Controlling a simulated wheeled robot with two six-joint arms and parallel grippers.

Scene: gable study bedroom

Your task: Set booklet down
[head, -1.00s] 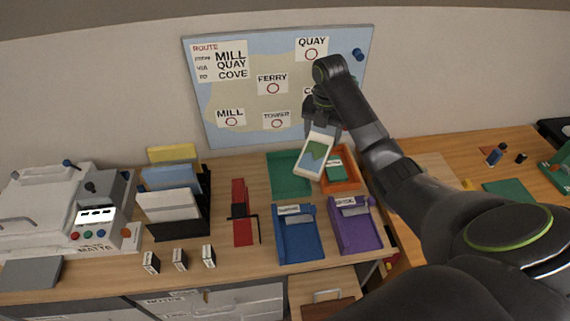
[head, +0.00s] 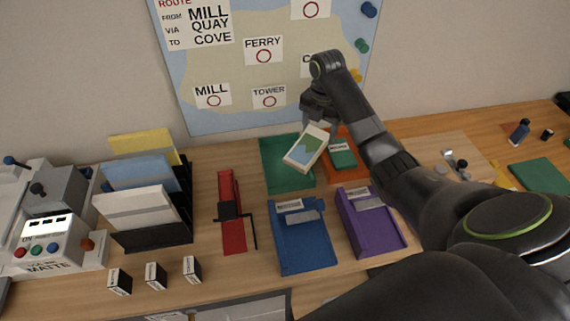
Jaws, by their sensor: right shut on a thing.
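The booklet (head: 306,148), white-bordered with a green and blue picture on its cover, hangs tilted from my right gripper (head: 320,122). The gripper is shut on its upper edge. The booklet is in front of the green tray (head: 273,181) and covers part of its right side; I cannot tell whether it touches the tray. An orange tray (head: 375,169) with a green item (head: 342,155) in it is just to the right. My left gripper is not in view.
A blue tray (head: 305,254) and a purple tray (head: 374,232) stand in front. A red tool with a black bar (head: 231,234) lies left of them. A file rack (head: 165,235), small labelled boxes (head: 155,275) and a machine (head: 50,243) are further left. A route map (head: 200,70) hangs behind.

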